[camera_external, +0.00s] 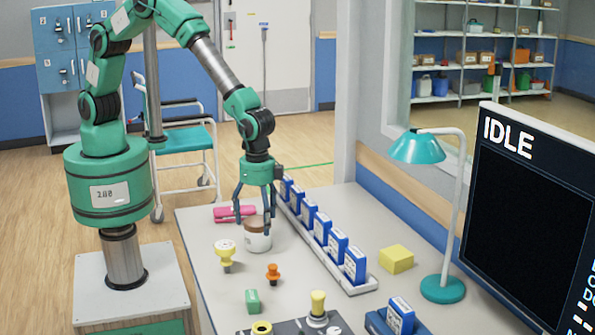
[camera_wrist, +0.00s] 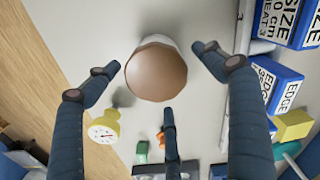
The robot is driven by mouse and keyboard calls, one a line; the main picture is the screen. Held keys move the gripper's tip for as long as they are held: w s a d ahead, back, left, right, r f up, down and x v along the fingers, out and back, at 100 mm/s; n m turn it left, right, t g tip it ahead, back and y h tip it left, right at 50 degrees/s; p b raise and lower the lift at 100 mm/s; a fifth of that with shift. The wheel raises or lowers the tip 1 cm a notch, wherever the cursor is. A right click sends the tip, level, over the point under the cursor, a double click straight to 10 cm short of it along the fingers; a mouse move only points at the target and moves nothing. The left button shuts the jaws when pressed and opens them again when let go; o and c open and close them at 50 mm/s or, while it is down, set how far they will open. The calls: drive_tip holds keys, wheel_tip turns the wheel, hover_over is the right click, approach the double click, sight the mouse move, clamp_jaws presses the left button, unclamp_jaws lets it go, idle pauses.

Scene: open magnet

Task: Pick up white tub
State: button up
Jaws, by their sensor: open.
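The white tub (camera_external: 257,240) stands upright on the table and has a brown lid. In the wrist view its round brown top (camera_wrist: 156,72) is seen from above, with a little of the white side (camera_wrist: 158,40) behind it. My gripper (camera_external: 252,215) points down over the tub, with its fingers spread around the upper part. In the wrist view the three dark fingers (camera_wrist: 158,95) are apart, one left, one right and one below the lid. I cannot tell whether any finger touches the tub.
A pink item (camera_external: 234,213) lies behind the tub. A yellow gauge (camera_external: 225,253) and an orange knob (camera_external: 273,273) stand in front. A rack of blue boxes (camera_external: 322,228) runs along the right. A yellow block (camera_external: 396,259) and a teal lamp (camera_external: 443,288) stand beyond it.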

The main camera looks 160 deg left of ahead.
drive_tip(key=shift+f, duration=1.25)
drive_tip(key=shift+c, duration=0.2)
drive_tip(key=c, duration=1.7)
